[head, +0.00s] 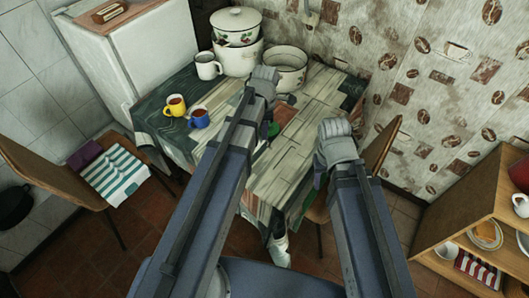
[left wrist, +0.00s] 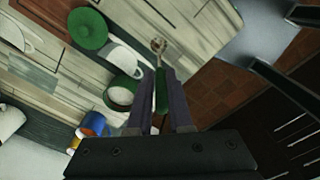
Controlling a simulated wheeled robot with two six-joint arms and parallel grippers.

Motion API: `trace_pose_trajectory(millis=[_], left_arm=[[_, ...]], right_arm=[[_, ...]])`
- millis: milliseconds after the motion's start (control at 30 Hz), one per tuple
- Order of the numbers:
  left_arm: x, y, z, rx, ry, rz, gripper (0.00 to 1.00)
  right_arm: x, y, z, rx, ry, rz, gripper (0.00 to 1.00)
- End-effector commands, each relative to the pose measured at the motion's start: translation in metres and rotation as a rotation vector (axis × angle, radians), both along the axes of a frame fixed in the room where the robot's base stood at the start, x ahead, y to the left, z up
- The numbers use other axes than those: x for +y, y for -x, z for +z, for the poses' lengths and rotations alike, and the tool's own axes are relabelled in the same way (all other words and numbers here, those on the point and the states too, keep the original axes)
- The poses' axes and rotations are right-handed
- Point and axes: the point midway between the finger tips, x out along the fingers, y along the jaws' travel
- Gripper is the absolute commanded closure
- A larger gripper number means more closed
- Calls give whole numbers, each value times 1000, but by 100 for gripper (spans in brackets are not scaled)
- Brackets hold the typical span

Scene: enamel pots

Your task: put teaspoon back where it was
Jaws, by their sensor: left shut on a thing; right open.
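The teaspoon (left wrist: 158,47) has a metal bowl and what looks like a green handle. My left gripper (left wrist: 165,72) is shut on the handle, with the bowl pointing out past the fingertips. In the head view my left gripper (head: 266,80) is over the table, and the teaspoon is hidden there. My right gripper (head: 335,132) is open over the right side of the table, apart from any object.
The table (head: 325,100) carries a yellow mug (head: 175,107), a blue mug (head: 199,118), a white mug (head: 207,66), stacked lidded pots (head: 238,50) and an open pot (head: 285,68). A chair (head: 88,190) stands left and a shelf (head: 468,225) right.

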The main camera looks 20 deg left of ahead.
Motion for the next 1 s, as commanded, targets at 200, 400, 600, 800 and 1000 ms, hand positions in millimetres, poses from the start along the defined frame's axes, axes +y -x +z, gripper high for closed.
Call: trace_pose_trajectory(millis=[200,400,600,800,1000], left_arm=[[0,0,-41,0,0,0,100],[0,0,-46,0,0,0,100],[0,0,-55,0,0,0,100],[0,0,-80,0,0,0,100],[0,0,-83,0,0,0,100]], right_arm=[[0,0,-41,0,0,0,50],[0,0,-46,0,0,0,50],[0,0,-55,0,0,0,50],[0,0,-80,0,0,0,50],[0,0,-83,0,0,0,50]])
